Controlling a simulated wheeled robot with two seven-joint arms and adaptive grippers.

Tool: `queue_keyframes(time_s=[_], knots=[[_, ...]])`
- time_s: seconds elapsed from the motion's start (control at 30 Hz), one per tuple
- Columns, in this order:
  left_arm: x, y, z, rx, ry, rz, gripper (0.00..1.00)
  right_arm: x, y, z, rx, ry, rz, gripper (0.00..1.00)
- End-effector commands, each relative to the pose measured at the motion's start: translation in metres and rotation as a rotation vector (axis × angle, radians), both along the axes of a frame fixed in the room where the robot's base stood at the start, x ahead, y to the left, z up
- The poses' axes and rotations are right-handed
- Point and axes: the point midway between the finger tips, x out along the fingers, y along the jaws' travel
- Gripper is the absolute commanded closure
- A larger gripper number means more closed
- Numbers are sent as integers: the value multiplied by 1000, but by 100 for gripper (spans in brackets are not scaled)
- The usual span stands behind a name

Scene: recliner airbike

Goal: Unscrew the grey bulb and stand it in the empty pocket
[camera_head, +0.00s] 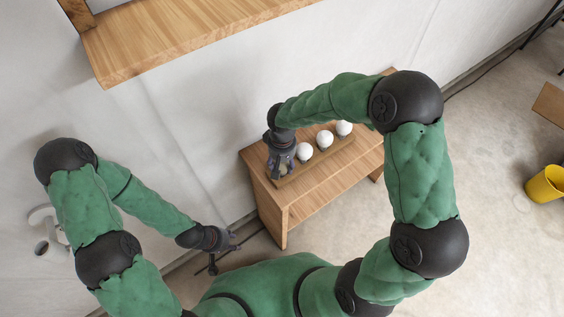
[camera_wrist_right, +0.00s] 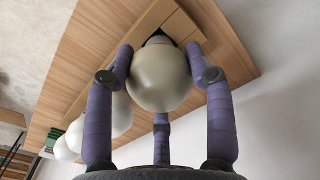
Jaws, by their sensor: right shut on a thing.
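The grey bulb (camera_wrist_right: 160,80) is large in the right wrist view, its round end toward the camera and a dark base behind it at the wooden rack. My right gripper (camera_head: 281,172) is shut on it, with fingers on both sides and a third below. In the head view this gripper points down at the left end of the rack (camera_head: 315,163) and hides the grey bulb. I cannot tell whether the bulb's base is still seated. The empty pocket cannot be made out. My left gripper (camera_head: 227,250) is low, left of the table, empty with its fingers spread.
White bulbs (camera_head: 304,151), (camera_head: 324,139) and (camera_head: 344,127) stand in a row right of my right gripper. The small wooden table (camera_head: 310,196) stands by a pale wall. A wooden shelf (camera_head: 170,35) is upper left, a yellow bucket (camera_head: 546,184) far right.

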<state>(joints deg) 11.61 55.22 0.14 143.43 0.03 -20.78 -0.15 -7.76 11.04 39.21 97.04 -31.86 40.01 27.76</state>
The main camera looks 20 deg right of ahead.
Motion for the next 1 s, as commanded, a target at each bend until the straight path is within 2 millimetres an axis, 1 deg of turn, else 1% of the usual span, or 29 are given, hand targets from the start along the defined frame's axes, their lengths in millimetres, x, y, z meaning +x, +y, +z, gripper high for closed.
queue_keyframes(time_s=[0.17, 0.2, 0.27, 0.3, 0.6, 0.73, 0.87, 1.0], knots=[[0, 0, -4, 0, 0, 0, 60, 0, 0, -5, 0, 0, 0, 75], [0, 0, -4, 0, 0, 0, 60, 0, 0, -4, 0, 0, 0, 40], [0, 0, -3, 0, 0, 0, 60, 0, 0, -4, 0, 0, 0, 23], [0, 0, -3, 0, 0, 0, 60, 0, 0, -4, 0, 0, 0, 18], [0, 0, -3, 0, 0, 0, 60, 0, 0, -4, 0, 0, 0, 18], [0, 0, -3, 0, 0, 0, 60, 1, 0, 2, 0, -2, -1, 18], [0, 0, -3, 0, 0, 0, 60, 2, 0, 20, 0, -5, -1, 18], [0, 0, -3, 0, 0, 0, 60, 2, 0, 47, 1, -6, -1, 18]])
